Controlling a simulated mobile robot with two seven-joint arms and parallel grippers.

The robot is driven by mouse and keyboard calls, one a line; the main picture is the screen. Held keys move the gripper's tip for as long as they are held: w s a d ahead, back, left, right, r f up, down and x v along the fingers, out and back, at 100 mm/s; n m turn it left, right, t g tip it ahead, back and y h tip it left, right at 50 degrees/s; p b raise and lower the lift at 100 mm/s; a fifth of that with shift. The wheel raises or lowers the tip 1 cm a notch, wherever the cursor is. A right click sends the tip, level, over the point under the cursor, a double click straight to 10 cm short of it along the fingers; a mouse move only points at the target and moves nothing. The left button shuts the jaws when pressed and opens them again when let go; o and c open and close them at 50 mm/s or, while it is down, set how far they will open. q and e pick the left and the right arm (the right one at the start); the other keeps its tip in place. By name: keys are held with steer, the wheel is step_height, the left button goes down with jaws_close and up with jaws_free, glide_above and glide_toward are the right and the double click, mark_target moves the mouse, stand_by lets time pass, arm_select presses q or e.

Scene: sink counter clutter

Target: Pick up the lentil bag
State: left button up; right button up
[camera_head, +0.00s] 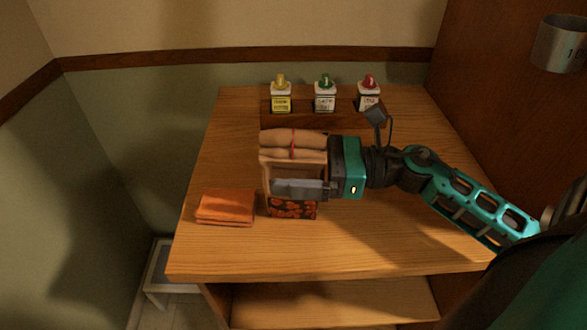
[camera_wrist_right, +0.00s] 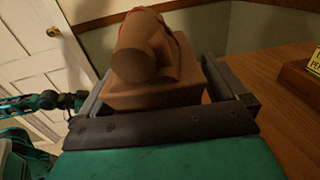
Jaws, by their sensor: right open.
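No lentil label is readable. Brown, rounded rolls tied with a red band (camera_head: 292,143) lie on top of a tan box-shaped thing (camera_head: 265,174) mid-table in the head view; which of these is the lentil bag, I cannot tell. My right gripper (camera_head: 272,172) comes in from the right, open, with a grey finger across the near side. In the right wrist view the open fingers of the right gripper (camera_wrist_right: 165,85) stand either side of a brown block with a rounded roll (camera_wrist_right: 142,55) on it. Contact is not clear.
A dark packet with orange-red patterning (camera_head: 292,209) sits just below the right gripper. A folded orange cloth (camera_head: 225,207) lies left of it. Three small bottles with yellow, green and red tops (camera_head: 324,96) stand at the back. The table's front is clear.

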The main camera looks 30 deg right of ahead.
steer(key=c, duration=1.5)
